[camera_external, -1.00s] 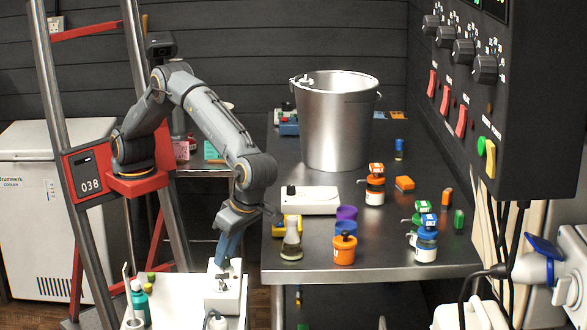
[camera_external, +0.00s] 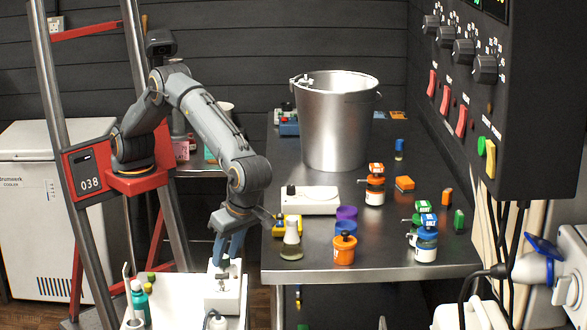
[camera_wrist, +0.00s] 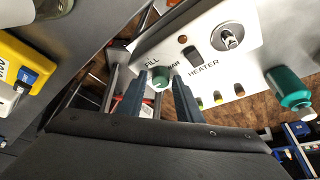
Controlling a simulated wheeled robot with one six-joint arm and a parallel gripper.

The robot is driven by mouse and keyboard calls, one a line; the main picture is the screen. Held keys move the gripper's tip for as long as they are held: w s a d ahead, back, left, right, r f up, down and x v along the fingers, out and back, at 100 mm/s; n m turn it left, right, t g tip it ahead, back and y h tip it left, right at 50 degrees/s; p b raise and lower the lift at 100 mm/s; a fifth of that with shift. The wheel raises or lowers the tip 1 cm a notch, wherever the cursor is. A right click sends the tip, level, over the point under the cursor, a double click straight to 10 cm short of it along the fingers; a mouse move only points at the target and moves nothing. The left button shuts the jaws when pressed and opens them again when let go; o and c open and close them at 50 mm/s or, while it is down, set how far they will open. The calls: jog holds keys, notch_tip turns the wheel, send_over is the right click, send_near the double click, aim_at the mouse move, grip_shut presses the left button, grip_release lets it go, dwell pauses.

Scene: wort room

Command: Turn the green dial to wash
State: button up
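The green dial (camera_wrist: 161,78) sits on a white panel box (camera_wrist: 262,50), which also stands below my gripper in the external view (camera_external: 233,298). FILL is printed beside the dial on its left; a label on its right is partly hidden by a finger, and I cannot read it in full. My gripper (camera_wrist: 162,92) is open, pointing down, with one finger on each side of the dial. A narrow gap seems to show beside each finger; contact is unclear. In the external view, my gripper (camera_external: 229,254) hangs just above the box and the dial cannot be made out.
The panel also has a dark HEATER switch (camera_wrist: 197,58) and a metal connector (camera_wrist: 228,37). A teal bottle (camera_wrist: 291,92) stands beside the box. The steel table (camera_external: 385,258) is close on the right, with a glass flask (camera_external: 291,240) near its edge.

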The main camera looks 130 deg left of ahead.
jog(key=shift+o, duration=0.5)
jog(key=v, duration=0.7)
jog(key=shift+w+r+b, duration=0.2)
jog(key=shift+r+b, duration=0.15)
jog(key=shift+s, duration=0.1)
